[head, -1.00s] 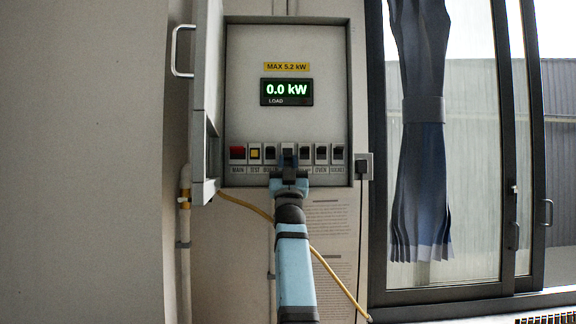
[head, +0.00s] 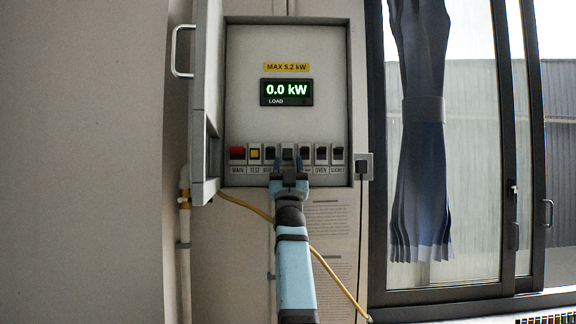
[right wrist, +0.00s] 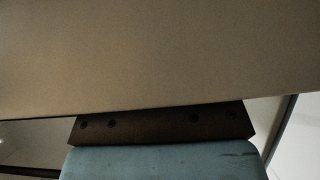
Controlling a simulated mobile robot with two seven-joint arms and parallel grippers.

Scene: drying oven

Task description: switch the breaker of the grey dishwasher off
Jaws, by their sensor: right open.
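The breaker panel (head: 288,104) hangs open on the wall in the head view. Labels for OVEN and SOCKET can be read at the right end. My right gripper (head: 289,167) is open, with its fingers in front of the middle breakers (head: 288,153). The labels under those breakers are mostly hidden by it, so I cannot tell which one is the dishwasher's. Whether the fingers touch a switch is unclear. My left gripper is out of view.
The panel's door (head: 206,100) stands open on the left with a metal handle (head: 181,51). The load display (head: 286,92) reads 0.0 kW. A wall socket (head: 364,167) is right of the panel. A yellow cable (head: 325,265) hangs below. A curtained window (head: 460,150) is at right.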

